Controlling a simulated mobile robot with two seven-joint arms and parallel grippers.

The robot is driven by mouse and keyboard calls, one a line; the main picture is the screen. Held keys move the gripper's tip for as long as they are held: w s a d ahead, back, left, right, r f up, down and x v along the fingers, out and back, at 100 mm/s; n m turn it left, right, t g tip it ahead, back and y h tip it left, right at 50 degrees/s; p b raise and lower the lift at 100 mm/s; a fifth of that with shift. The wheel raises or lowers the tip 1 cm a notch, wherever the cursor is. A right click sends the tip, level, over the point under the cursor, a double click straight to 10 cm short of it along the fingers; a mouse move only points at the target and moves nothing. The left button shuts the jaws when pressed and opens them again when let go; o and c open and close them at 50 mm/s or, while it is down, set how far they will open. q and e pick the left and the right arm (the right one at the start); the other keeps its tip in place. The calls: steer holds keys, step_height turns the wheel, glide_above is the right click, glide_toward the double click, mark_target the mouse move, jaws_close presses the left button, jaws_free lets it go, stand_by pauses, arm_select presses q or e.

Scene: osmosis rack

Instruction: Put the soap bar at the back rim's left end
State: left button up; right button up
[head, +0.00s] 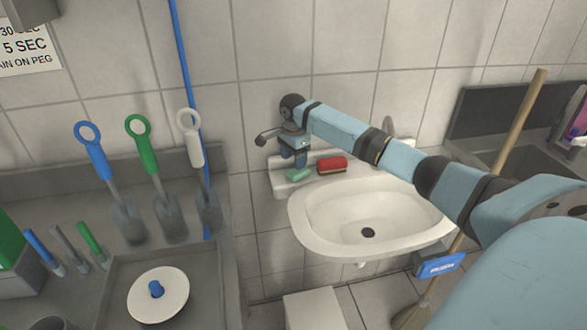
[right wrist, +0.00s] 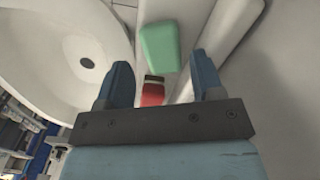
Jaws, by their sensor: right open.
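The green soap bar (head: 299,175) lies at the left end of the back rim (head: 283,184) of the white washbasin (head: 303,230). My right gripper (head: 293,162) is above and beside that end of the rim, with its fingers pointing down. In the right wrist view the soap bar (right wrist: 160,46) lies ahead of the fingertips, apart from both. The right gripper (right wrist: 165,70) is open, with nothing held between its fingers. My left gripper is not in view.
A red block with a dark edge (head: 332,165) lies on the rim, right of the soap. A tap (head: 388,128) shows behind my right arm. A wooden handle (head: 520,120) leans at right.

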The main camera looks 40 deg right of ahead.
mark_target(293, 172)
step_height(293, 172, up, 7)
steer(key=shift+f, duration=0.1)
stand_by(0.7)
